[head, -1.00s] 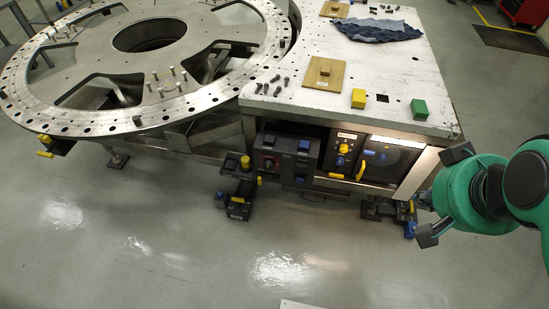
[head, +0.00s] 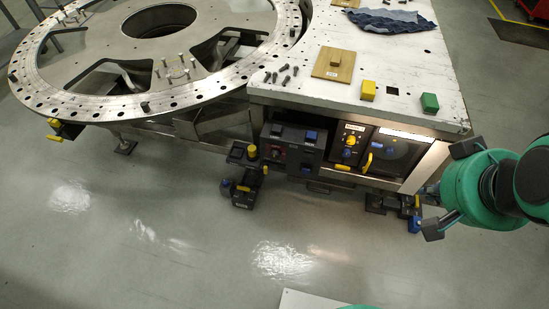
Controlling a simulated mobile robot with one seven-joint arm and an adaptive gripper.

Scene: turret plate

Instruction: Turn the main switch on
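Below the front edge of the white-topped table, a dark control box (head: 292,150) carries a red rotary knob (head: 277,152) and blue parts. To its right, a lit panel (head: 341,158) carries a yellow round switch (head: 349,141) under a small label, too blurred to read. I cannot tell which control is the main switch, nor its setting. My gripper (head: 450,189) is at the right edge, right of these controls and apart from them. Its two dark fingers are spread and nothing shows between them.
The white tabletop (head: 385,62) overhangs the controls. A large round plate (head: 100,85) stands left. A yellow handle (head: 367,163) projects from the panel. A black-and-yellow clamp unit (head: 243,185) stands left below, and blue-and-black feet (head: 413,222) stand right. The floor in front (head: 200,240) is clear.

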